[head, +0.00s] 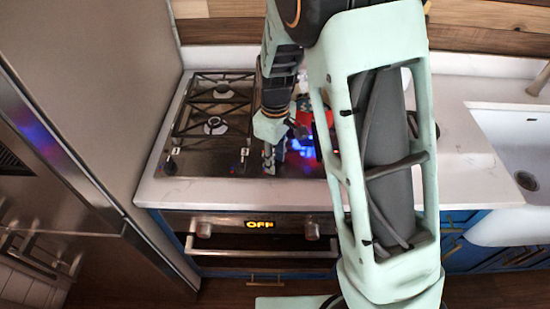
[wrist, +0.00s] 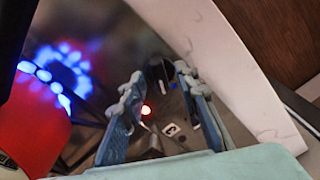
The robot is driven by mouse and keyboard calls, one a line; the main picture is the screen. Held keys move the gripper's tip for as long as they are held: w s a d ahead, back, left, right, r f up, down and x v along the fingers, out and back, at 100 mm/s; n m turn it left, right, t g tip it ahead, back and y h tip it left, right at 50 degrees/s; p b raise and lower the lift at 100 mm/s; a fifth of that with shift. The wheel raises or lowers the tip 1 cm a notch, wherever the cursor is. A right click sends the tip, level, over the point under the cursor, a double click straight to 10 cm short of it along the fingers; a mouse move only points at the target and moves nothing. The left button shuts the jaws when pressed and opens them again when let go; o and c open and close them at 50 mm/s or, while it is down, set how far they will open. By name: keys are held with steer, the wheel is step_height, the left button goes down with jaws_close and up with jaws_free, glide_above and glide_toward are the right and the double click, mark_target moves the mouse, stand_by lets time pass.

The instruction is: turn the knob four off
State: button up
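The cooktop (head: 205,162) has a front row of knobs, and blue burner light glows on its right side. In the head view my gripper (head: 270,168) points down at the front right of the cooktop; my arm hides much of that side. In the wrist view my gripper (wrist: 160,78) is open, with its two blue fingers apart. A dark knob (wrist: 158,72) shows between the fingertips; I cannot tell if they touch it. A red light (wrist: 146,110) and a label like a 3 (wrist: 170,130) lie nearer the camera. No label four is readable.
A red pot or pan (wrist: 32,128) stands beside a blue flame (wrist: 62,72) in the wrist view. The pale counter (head: 470,170) runs right to a white sink (head: 510,125). A steel fridge (head: 60,150) stands at left. The oven display (head: 260,225) reads OFF.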

steer(key=shift+f, duration=0.15)
steer(key=shift+c, duration=0.6)
jaws_close()
steer(key=shift+m, duration=0.3)
steer(key=m, duration=0.5)
steer(key=shift+b, duration=0.4)
steer(key=m, duration=0.6)
steer(key=shift+m, duration=0.3)
steer(key=shift+o, duration=0.6)
jaws_free()
